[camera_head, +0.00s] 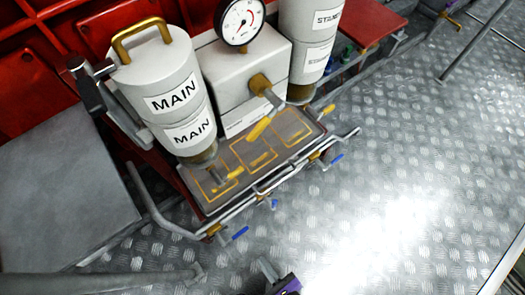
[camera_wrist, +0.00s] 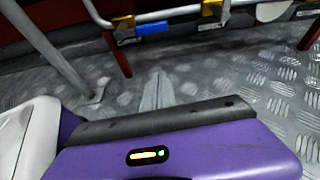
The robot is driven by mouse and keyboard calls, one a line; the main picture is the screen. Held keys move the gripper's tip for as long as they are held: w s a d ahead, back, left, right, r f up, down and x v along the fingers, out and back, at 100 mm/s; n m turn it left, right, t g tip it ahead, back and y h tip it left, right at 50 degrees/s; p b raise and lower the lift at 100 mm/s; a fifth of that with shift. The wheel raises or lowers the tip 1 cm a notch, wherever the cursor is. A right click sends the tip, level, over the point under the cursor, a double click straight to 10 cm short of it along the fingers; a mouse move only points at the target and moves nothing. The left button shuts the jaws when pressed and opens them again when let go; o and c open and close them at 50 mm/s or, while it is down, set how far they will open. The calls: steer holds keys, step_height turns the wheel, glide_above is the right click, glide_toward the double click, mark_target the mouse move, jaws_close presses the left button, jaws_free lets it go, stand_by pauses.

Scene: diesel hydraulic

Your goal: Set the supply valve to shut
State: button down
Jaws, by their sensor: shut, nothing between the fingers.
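No label reading supply is legible, so I cannot tell which valve is the supply valve. A large yellow lever (camera_head: 262,120) sticks out from the white box (camera_head: 240,65) between the two canisters. Small yellow levers stand at both ends of the panel, one on the left (camera_head: 228,177) and one on the right (camera_head: 322,112). Blue-handled valves sit along the front pipe: left (camera_head: 240,233), middle (camera_head: 274,203), right (camera_head: 337,159). One blue handle (camera_wrist: 152,28) also shows in the wrist view. My gripper (camera_head: 267,266) is shut and empty, low in front of the panel, apart from the valves; its fingers also show in the wrist view (camera_wrist: 158,90).
A canister labelled MAIN (camera_head: 165,85) stands left and another canister (camera_head: 312,45) right. A gauge (camera_head: 240,20) tops the box. A bent grey rail (camera_head: 155,210) runs along the front. The metal tread floor (camera_head: 400,190) is clear to the right.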

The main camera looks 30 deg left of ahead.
steer(key=b+x, duration=0.5)
steer(key=x, duration=0.5)
steer(key=shift+m, duration=0.3)
step_height(320, 180, up, 5)
steer(key=shift+w+a+f+p, duration=0.1)
steer(key=shift+a+f+p, duration=0.1)
steer(key=shift+p, duration=0.9)
